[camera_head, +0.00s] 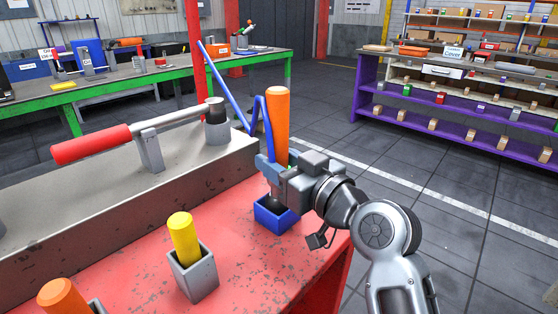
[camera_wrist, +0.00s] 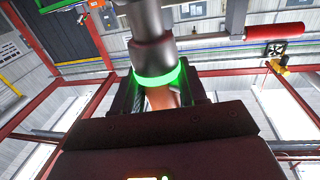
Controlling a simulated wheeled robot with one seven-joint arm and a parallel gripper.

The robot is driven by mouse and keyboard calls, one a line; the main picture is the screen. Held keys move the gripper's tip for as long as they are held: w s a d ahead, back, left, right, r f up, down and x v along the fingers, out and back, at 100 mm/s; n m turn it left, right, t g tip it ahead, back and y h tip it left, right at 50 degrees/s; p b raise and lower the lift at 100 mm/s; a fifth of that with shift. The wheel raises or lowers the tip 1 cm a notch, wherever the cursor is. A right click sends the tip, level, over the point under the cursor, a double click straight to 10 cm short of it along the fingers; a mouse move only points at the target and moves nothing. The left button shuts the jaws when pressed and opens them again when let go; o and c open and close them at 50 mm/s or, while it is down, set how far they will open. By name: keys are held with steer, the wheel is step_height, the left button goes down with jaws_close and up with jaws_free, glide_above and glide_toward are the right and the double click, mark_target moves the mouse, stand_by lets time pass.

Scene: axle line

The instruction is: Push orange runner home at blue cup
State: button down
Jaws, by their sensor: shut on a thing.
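The orange runner (camera_head: 277,122) is a tall orange cylinder standing upright above the blue cup (camera_head: 275,218), a small square holder near the red bench's far right corner. My gripper (camera_head: 274,174) is shut on the runner's lower part, just above the cup. In the wrist view, an orange piece (camera_wrist: 160,98) shows between the dark jaws, below a green glowing ring. The gripper hides the runner's lower end, so I cannot tell how far it sits in the cup.
A yellow cylinder (camera_head: 183,238) stands in a grey cup (camera_head: 197,274) to the left. Another orange cylinder (camera_head: 62,296) is at the lower left. A red-handled lever (camera_head: 92,143) lies along the grey raised block (camera_head: 60,240). Blue bent rods (camera_head: 230,92) rise behind the gripper.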

steer(key=shift+f+b, duration=1)
steer(key=shift+f, duration=0.05)
steer(key=c, duration=0.5)
jaws_free()
steer(key=shift+f, duration=0.2)
steer(key=shift+b+v, duration=0.4)
steer(key=shift+v, duration=3.55)
